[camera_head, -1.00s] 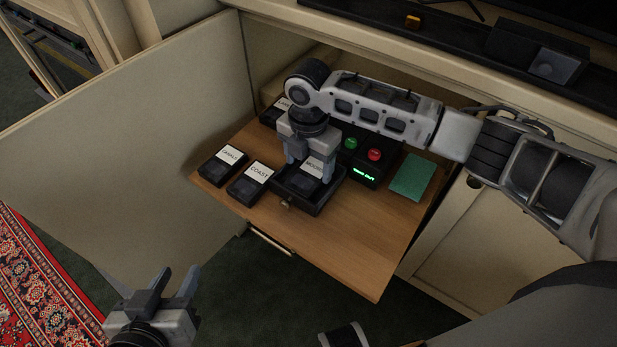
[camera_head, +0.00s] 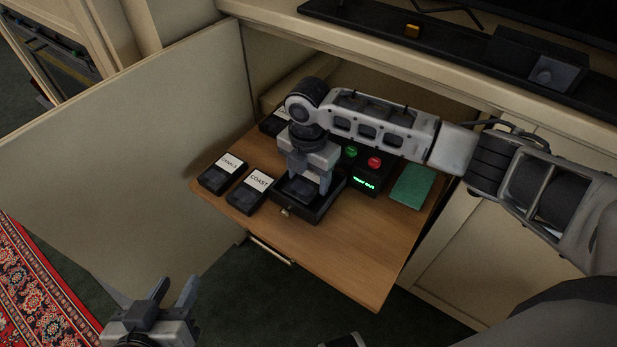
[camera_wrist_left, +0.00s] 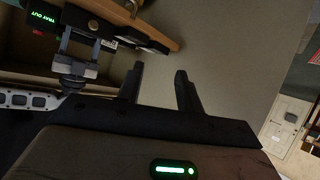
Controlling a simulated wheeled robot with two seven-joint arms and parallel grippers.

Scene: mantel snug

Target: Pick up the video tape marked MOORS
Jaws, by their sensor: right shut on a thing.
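The MOORS tape (camera_head: 299,187) is a black cassette in the black pull-out tray (camera_head: 318,211) on the wooden shelf. My right gripper (camera_head: 309,181) points down into the tray and is shut on this tape. Its body now hides the tape's label. Whether the tape is clear of the tray floor I cannot tell. My left gripper (camera_head: 174,288) is open and empty, low in front of the shelf; its two fingers also show apart in the left wrist view (camera_wrist_left: 158,84).
Another tape (camera_head: 275,122) is behind. The player (camera_head: 367,184) has green and red buttons and reads "TRAY OUT". A green booklet (camera_head: 412,187) lies right. An open cabinet door (camera_head: 130,160) stands left.

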